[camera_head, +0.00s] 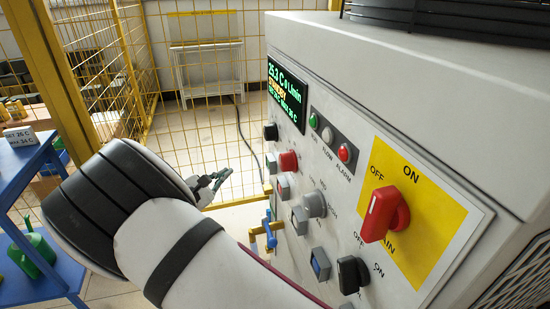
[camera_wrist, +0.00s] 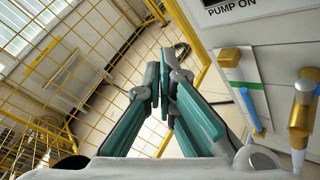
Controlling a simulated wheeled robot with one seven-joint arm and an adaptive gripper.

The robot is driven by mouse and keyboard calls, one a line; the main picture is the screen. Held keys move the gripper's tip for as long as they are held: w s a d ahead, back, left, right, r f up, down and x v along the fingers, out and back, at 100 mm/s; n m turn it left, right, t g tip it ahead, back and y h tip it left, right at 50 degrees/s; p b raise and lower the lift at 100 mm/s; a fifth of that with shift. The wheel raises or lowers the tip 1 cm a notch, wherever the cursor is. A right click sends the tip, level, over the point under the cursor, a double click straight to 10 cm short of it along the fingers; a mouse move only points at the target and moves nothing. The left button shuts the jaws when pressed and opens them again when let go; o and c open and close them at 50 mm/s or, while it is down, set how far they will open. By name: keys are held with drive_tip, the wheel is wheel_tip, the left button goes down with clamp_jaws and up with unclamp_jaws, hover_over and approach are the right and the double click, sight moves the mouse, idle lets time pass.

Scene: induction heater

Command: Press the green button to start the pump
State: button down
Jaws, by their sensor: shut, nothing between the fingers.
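The grey machine's control panel (camera_head: 330,190) fills the right half of the head view. A small square button with a greenish face (camera_head: 271,163) sits near its far edge, beside a red button (camera_head: 288,161); I cannot tell which button is the pump's from this view. The wrist view shows a "PUMP ON" label (camera_wrist: 232,13) at the top edge; the button itself is not clearly seen there. My gripper (camera_head: 222,177) is shut and empty, to the left of the panel's far edge and apart from it. Its fingertips (camera_wrist: 165,62) meet in the wrist view.
A red knob (camera_head: 382,213) on a yellow plate and a black knob (camera_head: 350,274) stick out of the near panel. A blue valve handle (camera_head: 270,235) juts out low by the far edge. A yellow mesh fence (camera_head: 200,120) stands behind; a blue shelf (camera_head: 30,175) is at left.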

drive_tip(key=shift+w+d, duration=0.1)
drive_tip(key=w+d+p, duration=0.1)
drive_tip(key=w+d, duration=0.1)
drive_tip(key=d, duration=0.6)
drive_tip(key=shift+w+d, duration=0.15)
idle(0.4)
drive_tip(key=shift+d, duration=0.1)
idle(1.2)
drive_tip(key=shift+w+d, duration=0.1)
drive_tip(key=shift+d, duration=0.25)
drive_tip(key=shift+w+d, duration=0.2)
drive_tip(key=shift+d, duration=0.4)
idle(0.9)
drive_tip(key=shift+a, duration=0.1)
drive_tip(key=shift+s+a, duration=0.3)
drive_tip(key=shift+a, duration=0.55)
drive_tip(key=shift+s+a, duration=0.25)
drive_tip(key=shift+a, duration=0.55)
drive_tip(key=shift+s+a, duration=0.2)
drive_tip(key=shift+a, duration=0.65)
drive_tip(key=shift+s+a, duration=0.25)
drive_tip(key=shift+a, duration=0.55)
